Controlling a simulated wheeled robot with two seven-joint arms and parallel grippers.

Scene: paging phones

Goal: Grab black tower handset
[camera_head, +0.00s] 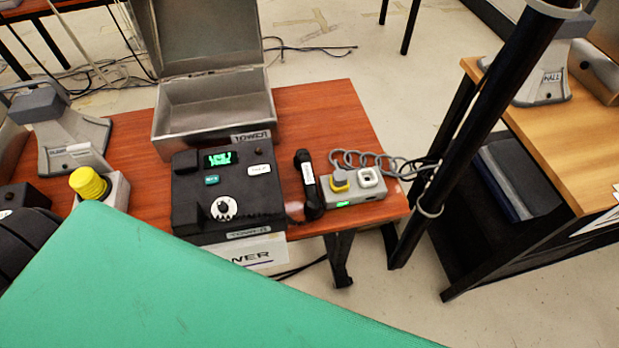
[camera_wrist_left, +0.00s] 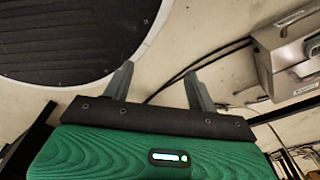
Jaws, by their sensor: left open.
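The black handset (camera_head: 308,185) stands out as a narrow dark bar with a pale label on the red-brown table (camera_head: 325,115). It lies lengthwise between the black tower phone unit (camera_head: 238,208) and a small grey box (camera_head: 353,188) with yellow and white parts. My right gripper is in neither view.
An open metal case (camera_head: 215,108) stands behind the phone unit. A dark post (camera_head: 470,125) rises right of the table. A metal box (camera_wrist_left: 285,60) shows in the wrist view.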

